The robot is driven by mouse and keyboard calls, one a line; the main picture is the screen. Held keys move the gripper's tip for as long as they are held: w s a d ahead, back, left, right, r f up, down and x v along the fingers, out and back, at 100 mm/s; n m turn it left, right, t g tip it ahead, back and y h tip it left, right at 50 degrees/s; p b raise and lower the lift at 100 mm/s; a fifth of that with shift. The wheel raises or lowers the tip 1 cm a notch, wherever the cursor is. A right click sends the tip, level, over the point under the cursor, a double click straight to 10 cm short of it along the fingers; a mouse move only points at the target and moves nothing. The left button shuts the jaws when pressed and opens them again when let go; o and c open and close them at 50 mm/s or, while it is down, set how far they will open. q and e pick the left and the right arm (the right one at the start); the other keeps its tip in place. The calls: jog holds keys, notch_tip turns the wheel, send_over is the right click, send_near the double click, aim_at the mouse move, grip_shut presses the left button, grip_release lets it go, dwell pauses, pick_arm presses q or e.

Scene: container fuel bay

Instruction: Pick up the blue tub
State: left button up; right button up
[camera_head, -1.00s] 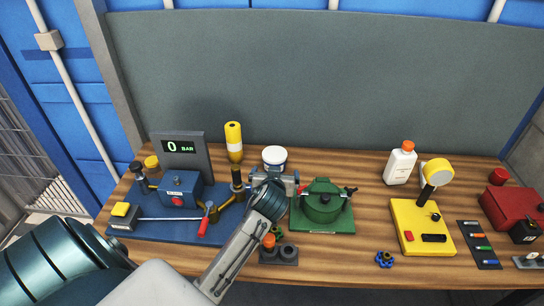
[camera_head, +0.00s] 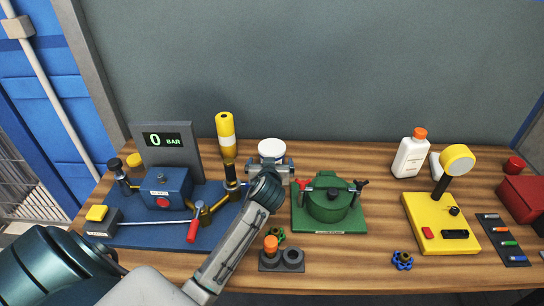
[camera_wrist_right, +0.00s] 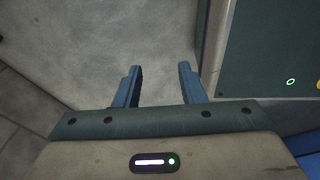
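A small round tub with a white lid (camera_head: 271,148) stands on the wooden bench, behind my left gripper in the head view. Its lower body is mostly hidden, so little of its colour shows. My left gripper (camera_head: 270,172) is low over the bench, right at the near side of the tub. Its wrist hides the fingertips, so I cannot tell whether they touch the tub. My right gripper (camera_wrist_right: 160,80) is open and empty in the right wrist view, over a plain grey surface.
A green pot (camera_head: 330,205) stands close right. A small holder with an orange-capped item (camera_head: 270,245) is in front. A white bottle (camera_head: 410,157) and yellow stand (camera_head: 440,225) are further right.

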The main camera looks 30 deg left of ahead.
aim_at(272, 152)
pick_arm(q)
jog(key=x, duration=0.4)
jog(key=shift+a+p, duration=0.1)
jog(key=shift+p, duration=0.25)
jog(key=shift+w+a+f, duration=0.1)
jog(key=shift+w, duration=0.05)
jog(key=shift+w+p, duration=0.2)
jog(key=shift+p, duration=0.1)
jog(key=p+x, duration=0.2)
jog(key=x, duration=0.2)
jog(key=shift+w+a, duration=0.1)
jog(key=shift+w, duration=0.2)
pick_arm(e)
jog(key=r, duration=0.4)
jog(key=shift+a, duration=0.25)
pick_arm(q)
jog(key=shift+s, duration=0.1)
pick_arm(e)
jog(key=shift+d, duration=0.1)
pick_arm(q)
jog(key=c, duration=1.1)
pick_arm(e)
jog(key=shift+d, duration=0.35)
